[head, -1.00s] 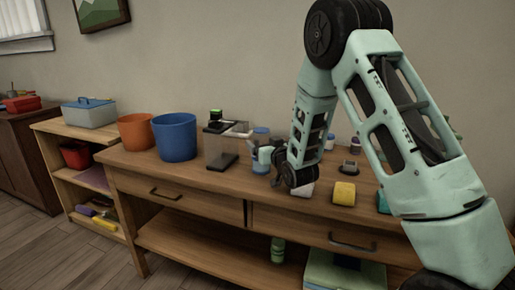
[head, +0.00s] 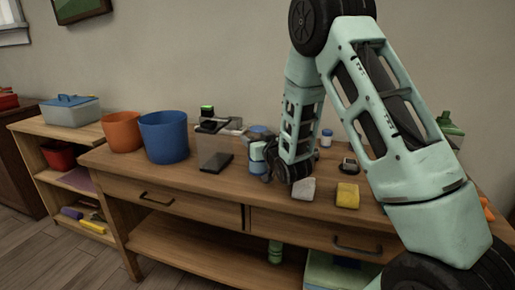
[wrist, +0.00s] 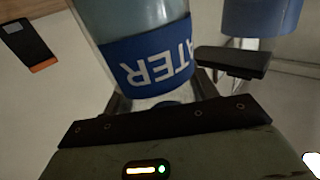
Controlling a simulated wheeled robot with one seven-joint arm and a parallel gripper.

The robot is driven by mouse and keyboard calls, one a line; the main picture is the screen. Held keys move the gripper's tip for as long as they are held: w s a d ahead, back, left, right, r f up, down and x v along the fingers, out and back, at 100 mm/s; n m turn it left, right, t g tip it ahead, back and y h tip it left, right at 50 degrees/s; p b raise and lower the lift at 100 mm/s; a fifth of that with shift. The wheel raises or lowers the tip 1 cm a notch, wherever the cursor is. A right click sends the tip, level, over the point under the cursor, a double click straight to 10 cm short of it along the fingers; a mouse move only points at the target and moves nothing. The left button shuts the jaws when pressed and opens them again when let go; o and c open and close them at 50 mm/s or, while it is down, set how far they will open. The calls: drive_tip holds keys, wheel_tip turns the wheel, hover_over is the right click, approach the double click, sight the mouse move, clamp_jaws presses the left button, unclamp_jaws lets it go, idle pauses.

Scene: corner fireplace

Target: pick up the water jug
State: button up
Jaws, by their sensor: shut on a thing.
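The water jug (head: 257,152) is light blue with a darker blue band. The arm hides part of the jug's right side in the head view. I cannot tell whether its base touches the bench top.
Another blue-topped container (wrist: 262,18) is close to the jug.

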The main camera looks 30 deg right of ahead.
drive_tip(key=shift+r, duration=0.15)
wheel_tip(320, 180, up, 10)
drive_tip(key=shift+f+p, duration=0.1)
drive_tip(key=shift+p, duration=0.6)
